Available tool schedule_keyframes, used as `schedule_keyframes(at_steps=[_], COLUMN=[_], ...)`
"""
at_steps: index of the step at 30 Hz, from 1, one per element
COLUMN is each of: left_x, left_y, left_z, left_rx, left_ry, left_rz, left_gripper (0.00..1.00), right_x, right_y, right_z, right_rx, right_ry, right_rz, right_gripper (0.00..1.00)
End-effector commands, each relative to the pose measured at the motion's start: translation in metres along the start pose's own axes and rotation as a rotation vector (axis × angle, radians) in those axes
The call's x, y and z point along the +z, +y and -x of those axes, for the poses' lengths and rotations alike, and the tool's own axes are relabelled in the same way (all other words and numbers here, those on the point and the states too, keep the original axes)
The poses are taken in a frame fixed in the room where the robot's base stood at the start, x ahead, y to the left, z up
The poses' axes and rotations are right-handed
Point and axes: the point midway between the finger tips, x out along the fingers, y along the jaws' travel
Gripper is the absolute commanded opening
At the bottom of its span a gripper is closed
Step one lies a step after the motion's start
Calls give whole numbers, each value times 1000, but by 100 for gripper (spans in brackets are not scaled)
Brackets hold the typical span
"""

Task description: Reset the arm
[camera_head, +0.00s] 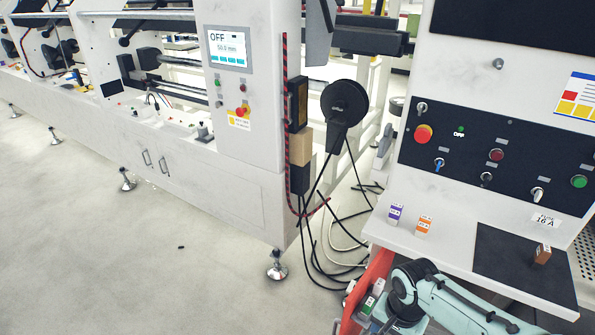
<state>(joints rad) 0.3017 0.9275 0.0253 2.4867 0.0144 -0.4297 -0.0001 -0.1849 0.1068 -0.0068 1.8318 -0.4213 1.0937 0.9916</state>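Part of my light blue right arm (455,303) shows at the bottom right, with a black round joint (405,288) at its left end. It is in front of and below the white shelf of the right-hand cabinet. The arm's lower part runs out of the bottom of the picture, and its gripper is not visible. My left arm and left gripper are not in view.
A red bin (370,285) stands beside my arm. Cables (322,235) hang behind. Floor at left is mostly clear.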

Motion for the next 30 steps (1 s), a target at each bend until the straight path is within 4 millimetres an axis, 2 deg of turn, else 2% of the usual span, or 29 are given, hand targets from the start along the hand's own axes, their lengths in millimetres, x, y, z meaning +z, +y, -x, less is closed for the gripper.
schedule_keyframes(at_steps=[1, 3, 5, 9, 12, 15, 18, 21, 25, 27, 30], left_x=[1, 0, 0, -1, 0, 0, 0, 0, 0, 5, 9], left_y=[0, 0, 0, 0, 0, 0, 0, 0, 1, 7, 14], left_z=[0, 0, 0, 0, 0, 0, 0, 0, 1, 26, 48], left_rx=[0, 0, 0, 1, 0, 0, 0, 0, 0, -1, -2], left_ry=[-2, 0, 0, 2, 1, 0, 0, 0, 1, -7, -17], left_rz=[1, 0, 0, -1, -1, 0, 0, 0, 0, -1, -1], left_gripper=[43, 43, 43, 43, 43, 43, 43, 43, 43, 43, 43], right_x=[2, 12, 20, 52, 87, 123, 156, 186, 222, 213, 213], right_y=[-2, -9, -14, -13, -2, 15, 35, 56, 85, 79, 79], right_z=[-12, -56, -89, -172, -233, -282, -314, -336, -352, -324, -301], right_rx=[1, -22, -50, -126, -188, -237, -261, -265, -246, -252, -249], right_ry=[-15, -63, -95, -171, -216, -233, -232, -222, -205, -196, -205], right_rz=[14, 76, 121, 210, 251, 273, 283, 291, 306, 313, 314], right_gripper=[59, 59, 59, 59, 59, 59, 59, 59, 59, 59, 59])
